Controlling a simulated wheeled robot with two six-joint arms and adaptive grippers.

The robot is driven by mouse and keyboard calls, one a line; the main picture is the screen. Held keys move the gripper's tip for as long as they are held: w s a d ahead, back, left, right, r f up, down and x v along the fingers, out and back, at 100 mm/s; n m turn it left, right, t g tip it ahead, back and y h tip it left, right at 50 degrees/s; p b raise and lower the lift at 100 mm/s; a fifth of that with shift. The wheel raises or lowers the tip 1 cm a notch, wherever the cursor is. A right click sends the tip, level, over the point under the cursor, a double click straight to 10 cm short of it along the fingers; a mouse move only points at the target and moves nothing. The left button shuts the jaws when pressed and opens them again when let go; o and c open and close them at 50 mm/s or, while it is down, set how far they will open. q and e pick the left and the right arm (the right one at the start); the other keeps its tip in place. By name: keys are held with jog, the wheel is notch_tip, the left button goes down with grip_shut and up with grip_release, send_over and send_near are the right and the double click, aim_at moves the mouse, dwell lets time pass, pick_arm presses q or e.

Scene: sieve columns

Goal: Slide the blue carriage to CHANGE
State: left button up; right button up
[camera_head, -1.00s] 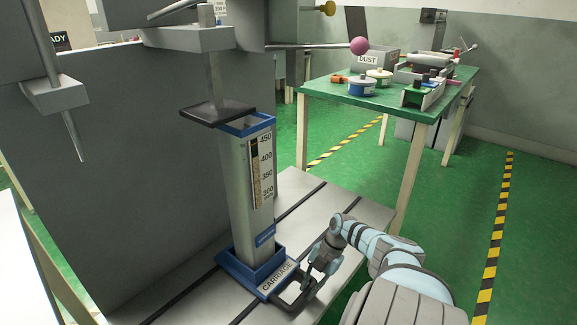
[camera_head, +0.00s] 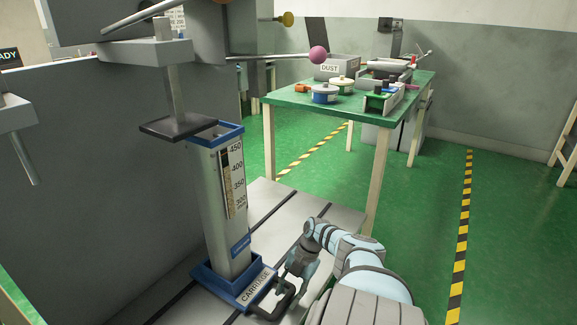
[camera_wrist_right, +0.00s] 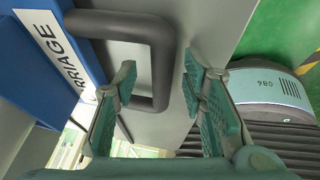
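The blue carriage (camera_head: 218,285), labelled CARRIAGE, sits on the grey slotted bench and bears a tall grey column (camera_head: 226,205) with a blue rim and a number scale. A dark plate (camera_head: 160,128) hangs by the column's top, offset to its left. The carriage's dark loop handle (camera_head: 284,303) points toward me and also shows in the right wrist view (camera_wrist_right: 163,60). My right gripper (camera_wrist_right: 160,72) is at this handle, with one finger inside the loop and one outside. A gap shows on both sides of the bar. My left gripper is out of view. No CHANGE mark is legible.
The bench (camera_head: 282,222) has dark slots along it. A large grey machine (camera_head: 90,190) stands at the left, with a pink-knobbed lever (camera_head: 318,54) above. A green table (camera_head: 290,98) with pots and a DUST box (camera_head: 337,68) stands behind. Green floor is clear at the right.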

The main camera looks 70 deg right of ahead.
jog(key=shift+s+d+r, duration=0.2)
jog(key=shift+d+r, duration=0.05)
jog(key=shift+r, duration=0.05)
jog(key=v, duration=1.1)
jog(key=shift+r, duration=0.2)
jog(key=shift+w+a, duration=0.1)
